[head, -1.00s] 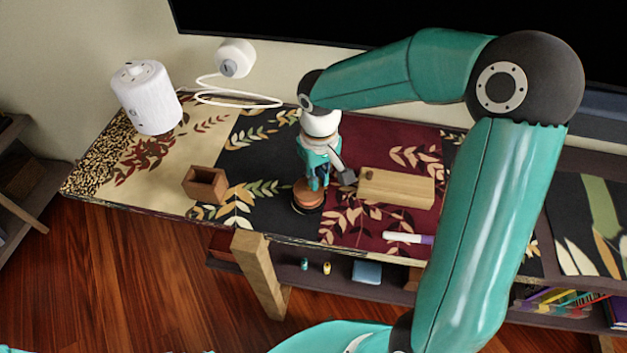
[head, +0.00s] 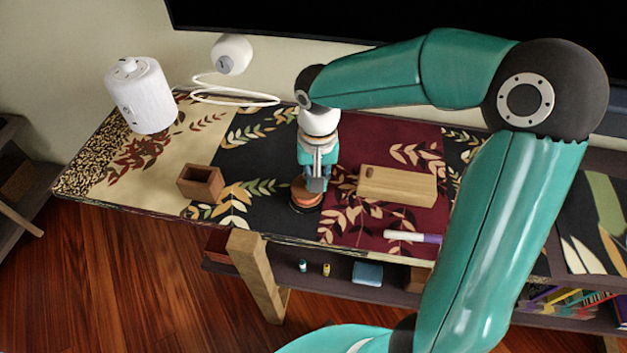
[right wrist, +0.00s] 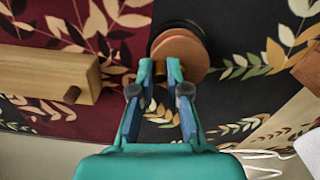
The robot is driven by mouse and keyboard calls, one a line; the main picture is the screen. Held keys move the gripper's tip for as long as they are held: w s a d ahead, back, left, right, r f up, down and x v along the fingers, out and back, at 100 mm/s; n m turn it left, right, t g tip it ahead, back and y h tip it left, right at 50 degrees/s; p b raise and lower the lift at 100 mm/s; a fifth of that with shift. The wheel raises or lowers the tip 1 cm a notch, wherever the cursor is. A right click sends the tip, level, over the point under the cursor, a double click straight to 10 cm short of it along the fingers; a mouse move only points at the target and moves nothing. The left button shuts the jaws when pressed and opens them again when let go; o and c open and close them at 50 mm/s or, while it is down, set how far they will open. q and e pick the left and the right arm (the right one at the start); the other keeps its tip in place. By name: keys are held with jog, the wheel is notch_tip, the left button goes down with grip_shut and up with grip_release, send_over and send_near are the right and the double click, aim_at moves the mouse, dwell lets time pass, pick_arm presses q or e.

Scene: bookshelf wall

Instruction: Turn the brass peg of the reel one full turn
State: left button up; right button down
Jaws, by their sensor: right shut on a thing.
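The reel (head: 306,198) stands on the dark cloth near the table's front edge; it has a wooden disc on top and a dark lower rim. In the right wrist view the reel (right wrist: 183,48) lies just beyond my fingertips. My right gripper (head: 314,184) points down over the reel. In the right wrist view my right gripper (right wrist: 160,70) is shut on the brass peg (right wrist: 160,72), which shows only as a small golden patch between the fingers. Most of the peg is hidden. My left gripper is not in view.
A wooden block (head: 397,186) with a hole lies right of the reel, with a marker (head: 412,237) before it. A small open wooden box (head: 201,184) stands to the left. A white cylinder (head: 141,95) and a corded white device (head: 231,54) are farther back.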

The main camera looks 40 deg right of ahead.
dwell(0.7)
jog(key=c, duration=1.2)
grip_release()
jog(key=shift+o, duration=0.2)
notch_tip(320, 180, up, 12)
